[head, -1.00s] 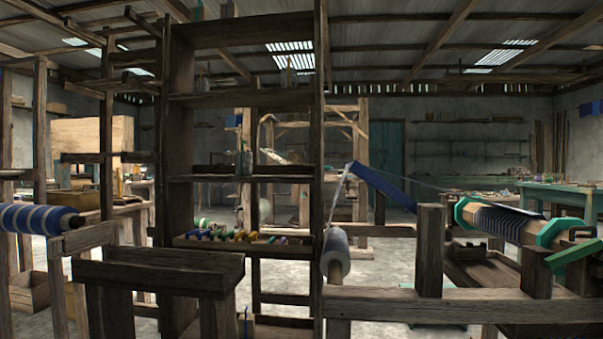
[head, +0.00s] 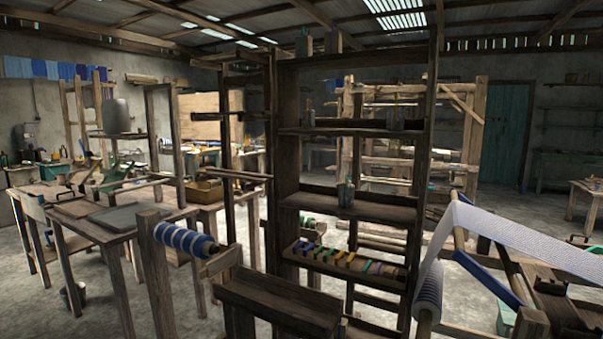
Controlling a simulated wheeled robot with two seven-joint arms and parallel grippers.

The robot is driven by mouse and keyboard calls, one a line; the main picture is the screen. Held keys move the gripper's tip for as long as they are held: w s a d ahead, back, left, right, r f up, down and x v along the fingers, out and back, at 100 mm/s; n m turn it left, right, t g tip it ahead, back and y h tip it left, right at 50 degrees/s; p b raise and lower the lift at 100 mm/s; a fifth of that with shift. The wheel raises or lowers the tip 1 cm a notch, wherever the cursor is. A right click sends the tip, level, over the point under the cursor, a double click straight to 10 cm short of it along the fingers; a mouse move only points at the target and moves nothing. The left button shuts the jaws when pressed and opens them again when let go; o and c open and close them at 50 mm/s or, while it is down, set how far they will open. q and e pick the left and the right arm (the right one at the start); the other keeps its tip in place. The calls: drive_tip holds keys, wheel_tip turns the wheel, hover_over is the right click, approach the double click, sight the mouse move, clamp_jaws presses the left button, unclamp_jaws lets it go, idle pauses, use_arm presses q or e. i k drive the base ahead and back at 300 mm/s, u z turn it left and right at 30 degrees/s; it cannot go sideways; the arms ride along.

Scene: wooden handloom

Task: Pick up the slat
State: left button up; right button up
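Neither of my grippers is in view. I cannot single out the slat for certain. A long blue flat piece (head: 490,278) lies slanted at the loom on the right, below a white sheet of threads (head: 530,240). The threads run from a pale roll (head: 428,292) at the loom's near left corner. Several long wooden bars make up the frames around it, and none stands out as a loose slat.
A tall wooden shelf (head: 345,207) stands in the middle, with a tray of coloured spools (head: 345,263). A blue-striped roll (head: 183,239) and a low wooden bench (head: 280,302) are in front. A cluttered table (head: 115,222) is at left. Grey floor shows between.

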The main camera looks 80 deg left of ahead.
sight(240, 172)
drive_tip(key=z, duration=1.05)
drive_tip(key=k, duration=3)
drive_tip(key=u, duration=3)
